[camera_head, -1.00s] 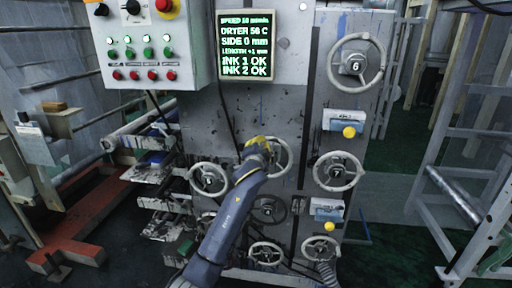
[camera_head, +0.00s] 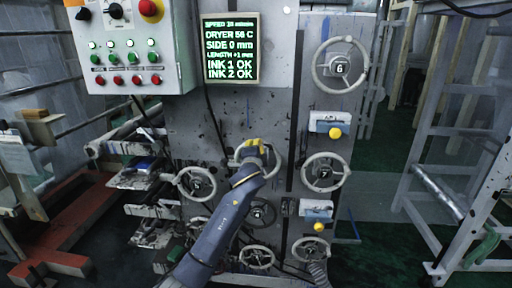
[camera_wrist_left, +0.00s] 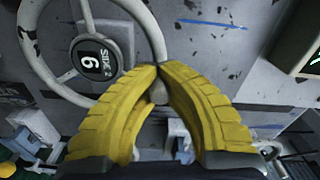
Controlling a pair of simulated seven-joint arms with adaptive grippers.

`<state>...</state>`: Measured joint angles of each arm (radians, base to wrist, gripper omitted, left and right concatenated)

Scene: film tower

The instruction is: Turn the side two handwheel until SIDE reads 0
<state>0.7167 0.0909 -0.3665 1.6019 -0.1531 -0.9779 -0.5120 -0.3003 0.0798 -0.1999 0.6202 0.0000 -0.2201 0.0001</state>
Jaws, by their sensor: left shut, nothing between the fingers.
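The display (camera_head: 230,48) reads SIDE 0 mm. In the head view my left gripper (camera_head: 258,150) is in front of the central handwheel (camera_head: 278,160), covering its hub and part of its rim. In the left wrist view a pale handwheel labelled SIDE 2 (camera_wrist_left: 88,58) fills the upper left, with a tilted digit that looks like 6 or 9. My left gripper's yellow fingers (camera_wrist_left: 159,72) are shut, their tips meeting at the right part of that rim. I cannot tell whether they touch it. My right gripper is not in view.
Handwheel 6 (camera_head: 340,92) and handwheel 7 (camera_head: 326,187) are on the right panel, with yellow knobs (camera_head: 335,132) near them. Another handwheel (camera_head: 214,184) is left of my gripper. A button box (camera_head: 137,70) hangs upper left. Metal frames stand at the right.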

